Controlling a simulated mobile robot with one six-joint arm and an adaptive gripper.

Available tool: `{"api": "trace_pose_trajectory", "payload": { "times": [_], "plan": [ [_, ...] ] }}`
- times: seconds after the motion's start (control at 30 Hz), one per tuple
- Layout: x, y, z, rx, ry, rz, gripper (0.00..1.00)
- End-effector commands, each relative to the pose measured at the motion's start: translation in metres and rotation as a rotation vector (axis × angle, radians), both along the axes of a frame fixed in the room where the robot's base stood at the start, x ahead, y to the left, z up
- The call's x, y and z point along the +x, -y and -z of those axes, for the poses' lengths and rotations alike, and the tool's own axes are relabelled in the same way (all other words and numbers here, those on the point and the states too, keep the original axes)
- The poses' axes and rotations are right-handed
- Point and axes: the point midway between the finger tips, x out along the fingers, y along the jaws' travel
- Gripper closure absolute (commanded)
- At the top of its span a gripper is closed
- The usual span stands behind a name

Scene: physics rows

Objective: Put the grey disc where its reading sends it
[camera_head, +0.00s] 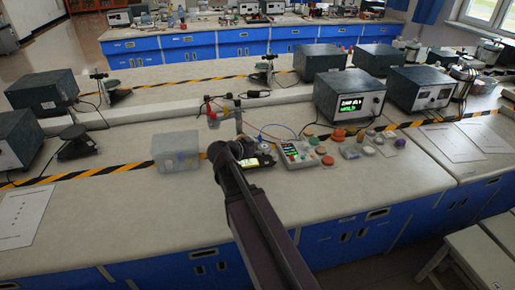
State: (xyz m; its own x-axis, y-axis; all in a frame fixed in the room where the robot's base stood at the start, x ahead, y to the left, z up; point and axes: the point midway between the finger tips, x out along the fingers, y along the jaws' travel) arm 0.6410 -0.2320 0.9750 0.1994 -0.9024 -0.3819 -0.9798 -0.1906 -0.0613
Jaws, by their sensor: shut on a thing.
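My gripper (243,152) is over the middle of the bench, just right of a clear plastic box (175,152). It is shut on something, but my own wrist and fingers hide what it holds. Beside it is a small dark instrument with a lit yellowish display (266,160). Right of that is a grey box with a green display and coloured buttons (297,154). Several small discs and lumps lie to the right, among them an orange one (338,134) and greyish ones (368,150). I cannot tell which is the grey disc.
A dark instrument with a green text screen (350,103) stands behind the discs, with more boxes to its right. A stand with red parts and wires (222,110) is behind my gripper. Yellow-black tape (120,170) crosses the bench. The front left bench top is mostly clear.

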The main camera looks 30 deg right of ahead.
Motion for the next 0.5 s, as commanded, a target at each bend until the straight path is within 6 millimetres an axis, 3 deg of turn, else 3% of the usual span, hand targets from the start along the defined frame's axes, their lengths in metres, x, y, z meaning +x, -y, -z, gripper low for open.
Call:
{"api": "trace_pose_trajectory", "payload": {
  "times": [0.27,0.5],
  "plan": [
    [0.000,0.000,-0.009,0.000,0.000,0.000,0.73],
    [0.000,0.000,-0.032,0.000,0.000,0.000,0.73]
  ]
}}
